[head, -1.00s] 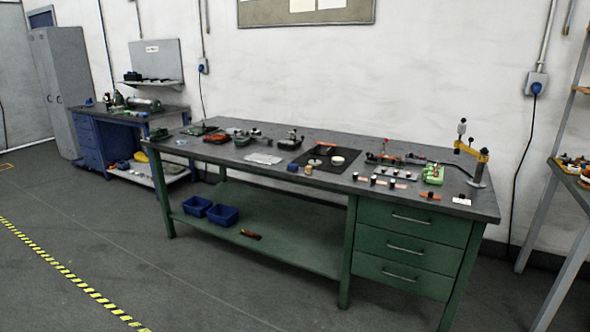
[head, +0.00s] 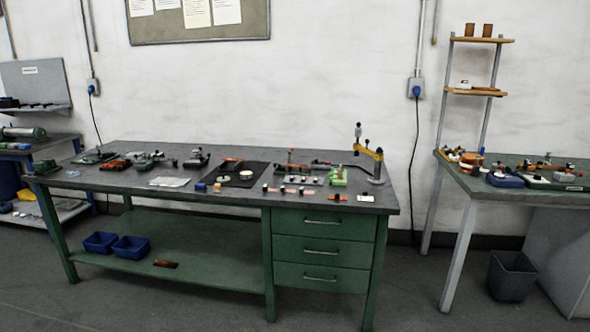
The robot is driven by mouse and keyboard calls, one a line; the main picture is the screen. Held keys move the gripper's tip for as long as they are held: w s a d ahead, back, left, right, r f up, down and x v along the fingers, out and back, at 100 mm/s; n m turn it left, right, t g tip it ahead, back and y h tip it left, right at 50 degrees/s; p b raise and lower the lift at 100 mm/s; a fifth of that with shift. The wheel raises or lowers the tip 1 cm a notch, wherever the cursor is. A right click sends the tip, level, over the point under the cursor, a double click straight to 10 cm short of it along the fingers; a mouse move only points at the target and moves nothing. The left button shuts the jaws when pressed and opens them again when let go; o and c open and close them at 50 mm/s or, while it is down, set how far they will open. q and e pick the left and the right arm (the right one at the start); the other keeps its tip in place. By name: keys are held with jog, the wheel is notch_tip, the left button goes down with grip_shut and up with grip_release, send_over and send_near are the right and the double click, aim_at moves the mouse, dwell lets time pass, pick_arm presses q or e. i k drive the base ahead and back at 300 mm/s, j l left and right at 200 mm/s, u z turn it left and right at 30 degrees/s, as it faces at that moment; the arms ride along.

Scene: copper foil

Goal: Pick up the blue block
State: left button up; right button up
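A small blue block (head: 201,187) sits near the front edge of the dark top of the green workbench (head: 120,182). A small tan piece (head: 217,187) stands just to its right. The dark mat (head: 258,172) lies behind and to the right of the block. Neither of my grippers is in view.
Several tools and parts lie along the bench top, with a yellow-armed stand (head: 369,152) at its right end. Two blue bins (head: 100,242) sit on the lower shelf. A side table (head: 480,190) and dark waste bin (head: 511,276) stand at right. The floor in front looks clear.

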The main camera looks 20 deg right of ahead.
aim_at(198, 186)
jog(key=i+l, duration=0.15)
jog(key=i, duration=0.2)
jog(key=i+l, duration=0.1)
jog(key=i, duration=0.3)
jog(key=i+l+u, duration=0.1)
jog(key=i, duration=0.25)
